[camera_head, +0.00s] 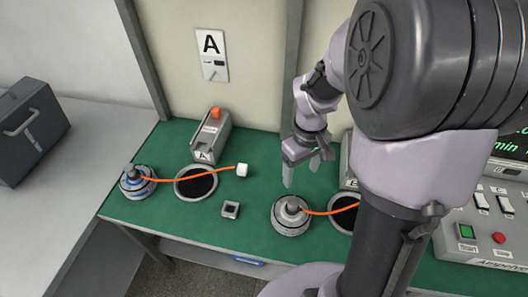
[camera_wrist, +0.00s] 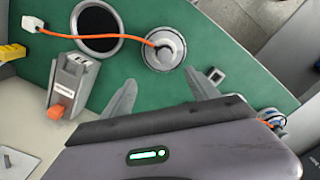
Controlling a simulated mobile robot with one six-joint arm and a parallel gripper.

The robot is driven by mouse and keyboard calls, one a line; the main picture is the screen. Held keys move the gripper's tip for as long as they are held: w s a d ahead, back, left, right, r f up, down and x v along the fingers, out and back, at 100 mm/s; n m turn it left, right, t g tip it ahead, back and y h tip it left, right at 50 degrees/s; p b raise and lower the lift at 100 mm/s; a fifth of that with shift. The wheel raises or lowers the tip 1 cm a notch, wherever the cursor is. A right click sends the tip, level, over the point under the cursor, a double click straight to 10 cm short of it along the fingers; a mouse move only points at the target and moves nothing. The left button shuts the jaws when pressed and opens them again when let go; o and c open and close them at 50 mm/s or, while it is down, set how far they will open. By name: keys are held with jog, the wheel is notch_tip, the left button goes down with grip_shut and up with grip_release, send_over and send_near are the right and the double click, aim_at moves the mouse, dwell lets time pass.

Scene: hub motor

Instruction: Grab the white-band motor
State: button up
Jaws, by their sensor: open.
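The white-band motor (camera_head: 291,217) sits upright on the green mat, a grey disc with a pale band and a dark hub on top. It also shows in the wrist view (camera_wrist: 164,52), with an orange cable running left past a black round hole to a white plug (camera_wrist: 32,24). A second motor with a blue band (camera_head: 136,185) stands at the mat's left end; it is partly visible at the right of the wrist view (camera_wrist: 271,119). My gripper (camera_head: 301,173) is open and empty, above and behind the white-band motor. Its fingers (camera_wrist: 160,79) point toward that motor, apart from it.
Two black round openings (camera_head: 196,184) with grey rims lie in the mat. A small square socket (camera_head: 230,210) stands between the motors. A grey unit with an orange knob (camera_head: 211,138) is behind. A control panel (camera_head: 488,228) is at right, and a grey box (camera_head: 32,130) at left.

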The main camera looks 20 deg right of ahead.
aim_at(293, 201)
jog(key=f+b, duration=0.1)
jog(key=f, duration=0.2)
jog(key=f+b, duration=0.2)
jog(key=f, duration=0.2)
jog(key=s+f+b, duration=0.1)
jog(key=f, duration=0.3)
jog(key=shift+a+f+b, duration=0.15)
jog(key=shift+a+b, duration=0.05)
jog(key=shift+b, duration=0.1)
jog(key=f+b, duration=0.1)
jog(key=f, duration=0.1)
jog(key=f+b, duration=0.1)
jog(key=a+f+b, duration=0.1)
jog(key=f, duration=0.1)
jog(key=shift+w+f, duration=0.15)
jog(key=shift+f, duration=0.2)
jog(key=shift+d+r, duration=0.1)
jog(key=shift+r, duration=0.1)
grip_shut()
